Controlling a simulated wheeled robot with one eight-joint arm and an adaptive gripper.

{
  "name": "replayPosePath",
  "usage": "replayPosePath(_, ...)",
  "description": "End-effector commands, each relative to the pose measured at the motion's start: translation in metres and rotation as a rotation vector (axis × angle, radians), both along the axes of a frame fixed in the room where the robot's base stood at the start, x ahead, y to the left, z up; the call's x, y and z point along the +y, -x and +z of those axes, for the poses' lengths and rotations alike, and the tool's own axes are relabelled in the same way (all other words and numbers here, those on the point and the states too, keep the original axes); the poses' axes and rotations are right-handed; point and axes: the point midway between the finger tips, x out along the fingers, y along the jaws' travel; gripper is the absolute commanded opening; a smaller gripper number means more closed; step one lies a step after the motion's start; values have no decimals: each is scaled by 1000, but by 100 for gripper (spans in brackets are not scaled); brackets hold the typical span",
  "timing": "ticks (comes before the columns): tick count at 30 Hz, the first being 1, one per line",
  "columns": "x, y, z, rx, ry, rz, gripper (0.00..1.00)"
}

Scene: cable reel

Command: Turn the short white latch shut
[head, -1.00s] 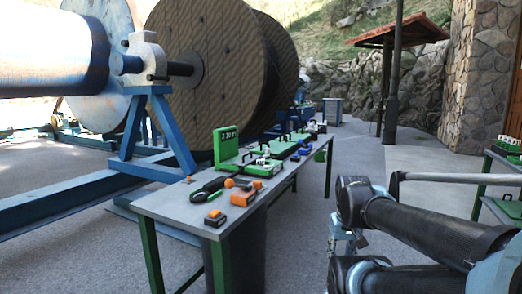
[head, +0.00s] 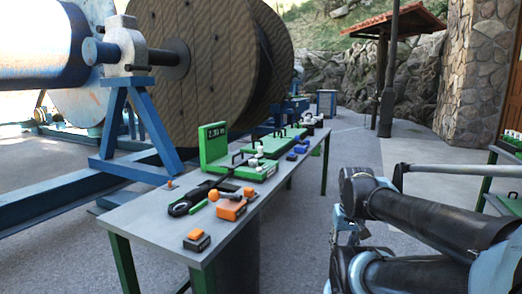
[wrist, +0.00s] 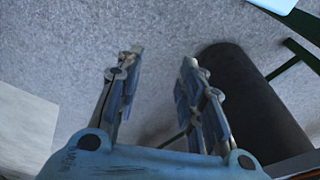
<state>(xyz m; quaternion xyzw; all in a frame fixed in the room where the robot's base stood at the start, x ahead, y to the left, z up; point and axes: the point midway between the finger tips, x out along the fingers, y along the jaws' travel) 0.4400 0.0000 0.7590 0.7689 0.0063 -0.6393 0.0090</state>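Small white parts (head: 262,163) sit on the front green device on the grey table. They are too small in the head view to tell which is the short white latch or how it is turned. The green device (head: 214,150) has an upright panel with a dark display. My gripper (wrist: 163,56) is open and empty in the wrist view, its two fingers apart over the grey floor. My folded arm is at the right of the head view, apart from the table. No latch shows in the wrist view.
The table (head: 146,217) also holds orange-and-dark blocks (head: 231,208), a black tool (head: 188,203) and blue parts (head: 300,148). A large wooden reel (head: 200,70) and blue stand (head: 135,130) are behind it. Open paving (head: 300,230) lies between table and arm.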

Motion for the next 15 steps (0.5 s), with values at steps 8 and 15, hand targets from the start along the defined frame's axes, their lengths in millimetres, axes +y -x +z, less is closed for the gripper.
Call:
replayPosePath(8, 7, -19, 41, -12, -8, 57, 43)
replayPosePath(15, 23, -83, 115, -15, -23, 188, 43)
